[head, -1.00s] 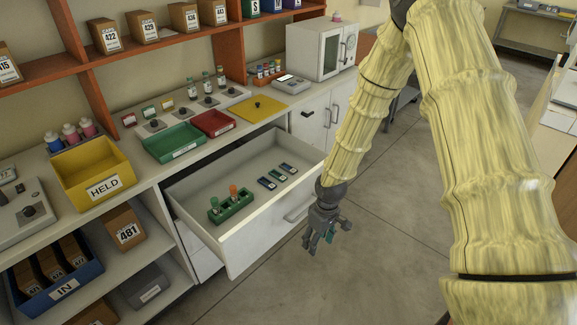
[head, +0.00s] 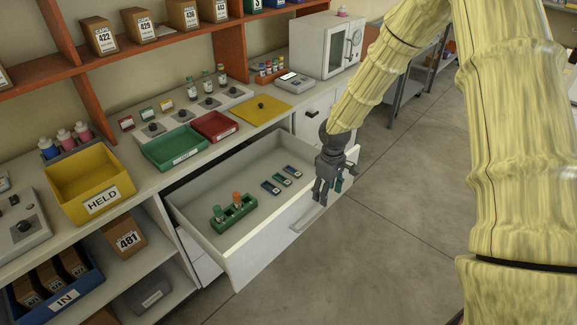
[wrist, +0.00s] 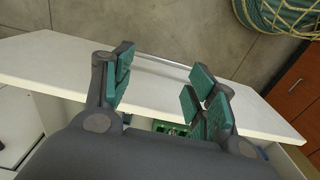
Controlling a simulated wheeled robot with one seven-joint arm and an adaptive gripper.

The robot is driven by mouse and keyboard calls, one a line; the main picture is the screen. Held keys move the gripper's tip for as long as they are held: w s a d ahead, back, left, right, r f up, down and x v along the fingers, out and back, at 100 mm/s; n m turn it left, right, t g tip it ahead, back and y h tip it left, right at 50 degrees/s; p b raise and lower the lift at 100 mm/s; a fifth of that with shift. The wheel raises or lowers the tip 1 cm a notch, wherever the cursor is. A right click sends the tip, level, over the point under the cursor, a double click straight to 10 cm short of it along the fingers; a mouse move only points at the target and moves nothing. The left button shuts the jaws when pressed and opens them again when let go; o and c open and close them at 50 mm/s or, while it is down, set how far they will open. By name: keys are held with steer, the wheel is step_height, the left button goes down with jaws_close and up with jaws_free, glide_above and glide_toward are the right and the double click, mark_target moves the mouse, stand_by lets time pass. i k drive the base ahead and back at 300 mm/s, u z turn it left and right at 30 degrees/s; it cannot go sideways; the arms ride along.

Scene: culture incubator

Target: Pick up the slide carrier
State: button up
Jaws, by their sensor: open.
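An open white drawer (head: 190,213) holds three small flat dark pieces with pale labels: one at left (head: 271,187), one in the middle (head: 282,180) and one at right (head: 293,171). It also holds a green rack (head: 236,215) with vials in it. I cannot tell which of these is the slide carrier. My gripper (head: 326,196) hangs near the right part of the drawer front, its fingers apart and empty. In the wrist view my gripper (wrist: 160,85) has green pads spread over the drawer's front edge (wrist: 150,90), and a bit of green (wrist: 170,128) shows between the fingers.
The counter above carries a green tray (head: 175,153), a red tray (head: 214,127), a yellow mat (head: 262,109) and a yellow HELD bin (head: 92,187). A white cabinet-like device (head: 325,45) stands at the back. The drawer handle (head: 306,220) juts forward.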

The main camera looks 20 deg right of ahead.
mark_target(290, 169)
steer(key=i, duration=1.25)
